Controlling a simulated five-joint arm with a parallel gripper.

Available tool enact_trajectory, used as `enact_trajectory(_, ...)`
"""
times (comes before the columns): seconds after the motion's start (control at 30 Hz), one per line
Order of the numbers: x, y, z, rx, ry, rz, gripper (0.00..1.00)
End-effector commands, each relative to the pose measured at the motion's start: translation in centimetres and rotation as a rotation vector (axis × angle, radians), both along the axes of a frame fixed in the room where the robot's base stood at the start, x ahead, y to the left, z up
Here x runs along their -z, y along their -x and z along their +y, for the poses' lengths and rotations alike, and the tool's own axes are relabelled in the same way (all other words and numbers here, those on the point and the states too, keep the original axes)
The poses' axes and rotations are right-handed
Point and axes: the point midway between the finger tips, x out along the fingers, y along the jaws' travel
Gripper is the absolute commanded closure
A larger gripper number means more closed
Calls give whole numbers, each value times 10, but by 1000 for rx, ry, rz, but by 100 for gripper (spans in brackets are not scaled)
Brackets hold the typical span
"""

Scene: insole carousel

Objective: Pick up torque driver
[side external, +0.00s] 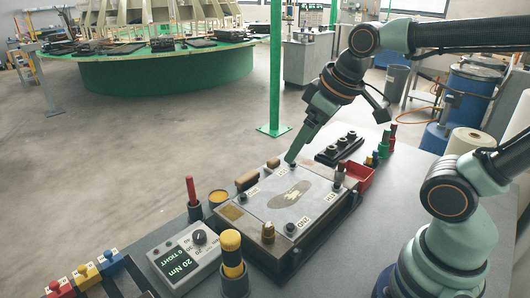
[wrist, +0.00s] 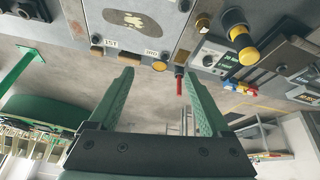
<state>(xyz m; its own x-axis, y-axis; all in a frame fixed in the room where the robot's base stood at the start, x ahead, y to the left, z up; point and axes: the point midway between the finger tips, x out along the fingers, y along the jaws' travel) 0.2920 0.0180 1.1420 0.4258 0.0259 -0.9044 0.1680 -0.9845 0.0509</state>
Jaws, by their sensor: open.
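The torque driver, which I take to be the thick yellow-and-black handled tool (side external: 231,243), stands upright in a dark round holder at the front of the bench. It also shows in the wrist view (wrist: 238,32) at the upper right. My gripper (side external: 290,158) is above the back edge of the metal mould plate (side external: 262,205), well behind and to the right of the driver. In the wrist view my gripper (wrist: 158,74) has its two green fingers spread wide with nothing between them. The driver is outside the fingers, to their right.
A grey torque meter (side external: 184,257) reading 20 Nm stands left of the driver. A red-handled tool (side external: 191,190) stands upright behind the meter. Coloured blocks (side external: 87,275) line the front left. A green post (side external: 275,70) rises behind.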

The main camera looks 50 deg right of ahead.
Motion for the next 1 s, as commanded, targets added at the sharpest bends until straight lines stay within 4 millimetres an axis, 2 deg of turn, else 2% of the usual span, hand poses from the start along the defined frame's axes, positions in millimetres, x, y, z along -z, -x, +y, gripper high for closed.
enact_trajectory(0.27,10,-20,85,-711,196,180,18)
enact_trajectory(0.4,21,-22,131,-1074,279,251,18)
enact_trajectory(0.53,31,-19,162,-1331,329,297,18)
enact_trajectory(0.63,37,-17,177,-1453,350,316,18)
enact_trajectory(0.77,43,-15,184,-1521,361,328,18)
enact_trajectory(1.0,80,-15,184,-1524,361,331,18)
